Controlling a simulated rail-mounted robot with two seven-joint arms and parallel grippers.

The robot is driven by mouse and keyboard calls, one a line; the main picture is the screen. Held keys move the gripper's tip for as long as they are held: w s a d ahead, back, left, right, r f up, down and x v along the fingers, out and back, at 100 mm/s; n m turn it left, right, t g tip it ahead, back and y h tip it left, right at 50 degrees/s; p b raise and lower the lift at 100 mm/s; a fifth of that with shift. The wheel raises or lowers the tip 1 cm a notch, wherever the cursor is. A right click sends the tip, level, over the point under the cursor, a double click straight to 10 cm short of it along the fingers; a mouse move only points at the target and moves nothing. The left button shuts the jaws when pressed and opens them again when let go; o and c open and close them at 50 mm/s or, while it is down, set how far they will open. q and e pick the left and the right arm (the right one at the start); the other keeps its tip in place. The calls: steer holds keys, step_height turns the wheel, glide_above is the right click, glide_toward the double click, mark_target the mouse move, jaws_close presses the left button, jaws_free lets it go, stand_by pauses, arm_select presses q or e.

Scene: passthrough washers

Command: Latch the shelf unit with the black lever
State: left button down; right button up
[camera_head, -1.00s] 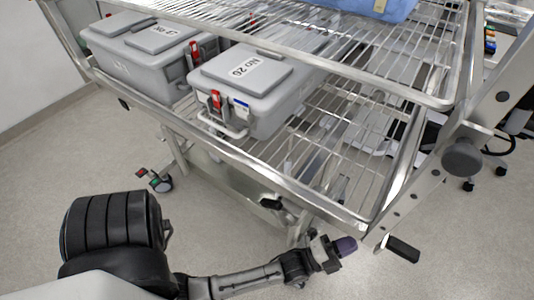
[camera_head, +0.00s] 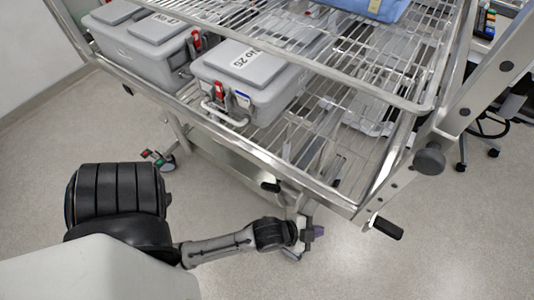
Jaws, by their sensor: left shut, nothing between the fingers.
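The shelf unit (camera_head: 318,196) is a steel wire rack on castors. Its black lever (camera_head: 387,228) sticks out at the lower right front corner, pointing down and to the right. A round black knob (camera_head: 430,161) is on the upright above it. My left gripper (camera_head: 319,232) is below the shelf's front rail, to the left of the black lever and apart from it. Its dark purple fingertips are shut with nothing between them. My right gripper is not in view.
A blue package (camera_head: 375,8) lies on the upper shelf. Another black handle (camera_head: 270,186) is under the front rail. The floor in front is clear.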

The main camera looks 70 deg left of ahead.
arm_select(q)
steer(key=s+a+r+n+g+p, duration=0.1)
steer(key=s+r+n+g+p, duration=0.3)
steer(key=s+r+g+p, duration=0.45)
steer(key=s+r+p, duration=0.3)
steer(key=r+p, duration=1.3)
steer(key=s+r+n+y+p, duration=0.1)
steer(key=s+r+p, duration=0.2)
steer(key=r+p, duration=1.3)
steer(key=shift+a+r+n+p, duration=0.3)
steer(key=shift+a+r+p, duration=0.1)
steer(key=shift+p, duration=0.1)
